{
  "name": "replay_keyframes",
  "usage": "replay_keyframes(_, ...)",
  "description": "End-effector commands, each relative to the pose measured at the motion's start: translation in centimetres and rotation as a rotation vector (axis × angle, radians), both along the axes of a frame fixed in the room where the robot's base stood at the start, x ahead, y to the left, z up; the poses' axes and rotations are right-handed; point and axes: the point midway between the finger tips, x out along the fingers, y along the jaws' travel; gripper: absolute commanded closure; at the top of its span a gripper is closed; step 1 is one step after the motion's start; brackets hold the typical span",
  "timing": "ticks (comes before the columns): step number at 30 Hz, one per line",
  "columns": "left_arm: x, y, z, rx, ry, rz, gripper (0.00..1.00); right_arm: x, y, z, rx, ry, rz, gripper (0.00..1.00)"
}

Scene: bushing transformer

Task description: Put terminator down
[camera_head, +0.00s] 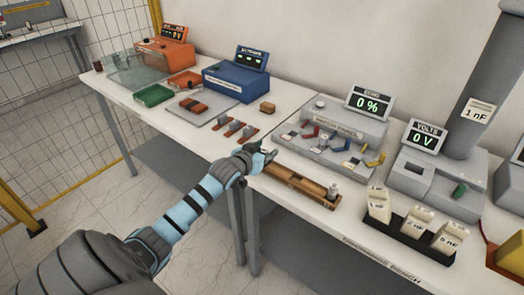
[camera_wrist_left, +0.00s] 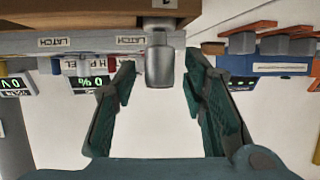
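A brown wooden rack (camera_head: 300,186) lies on the bench. A small silver-grey cylinder (camera_head: 333,190) stands upright at its right end. My left gripper (camera_head: 264,157) is at the rack's left end. In the left wrist view, which is upside down, a grey cylinder with a narrower neck (camera_wrist_left: 160,66), likely the terminator, is against the brown rack (camera_wrist_left: 90,13). My left gripper's dark green fingers (camera_wrist_left: 160,85) are on either side of it, with gaps showing, so they are open around it. In the head view my gripper hides this cylinder. My right gripper is not in view.
Behind the rack stands a grey switch panel (camera_head: 330,133) with a "0 %" display (camera_head: 368,104). A black tray (camera_head: 412,240) with white blocks is at the right.

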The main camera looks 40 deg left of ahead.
Motion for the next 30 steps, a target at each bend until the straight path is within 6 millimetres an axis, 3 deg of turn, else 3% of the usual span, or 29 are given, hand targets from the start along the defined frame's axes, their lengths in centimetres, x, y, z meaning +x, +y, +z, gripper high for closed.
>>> replay_keyframes(5, -2.1, -0.3, 1.1, 0.005, 0.001, -0.002, 0.61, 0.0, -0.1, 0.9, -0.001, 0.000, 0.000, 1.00)
replay_keyframes(15, -9.8, -1.7, 4.4, 0.007, 0.004, -0.002, 0.61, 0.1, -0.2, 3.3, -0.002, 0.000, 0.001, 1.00)
replay_keyframes(24, -10.9, -2.0, 4.7, 0.000, -0.001, -0.001, 0.61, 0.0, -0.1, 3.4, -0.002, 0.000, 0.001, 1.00)
replay_keyframes(26, -11.0, -1.9, 4.4, 0.000, 0.004, 0.003, 0.61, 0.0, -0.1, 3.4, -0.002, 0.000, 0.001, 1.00)
replay_keyframes(28, -11.3, -0.9, 2.5, 0.008, 0.036, 0.024, 0.61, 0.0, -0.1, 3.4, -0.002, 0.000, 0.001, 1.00)
replay_keyframes(29, -11.6, -0.3, 0.9, 0.012, 0.062, 0.039, 0.61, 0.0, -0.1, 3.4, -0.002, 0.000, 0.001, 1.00)
replay_keyframes(30, -12.3, 0.8, -2.0, 0.021, 0.111, 0.063, 0.61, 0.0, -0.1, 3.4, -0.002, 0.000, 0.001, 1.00)
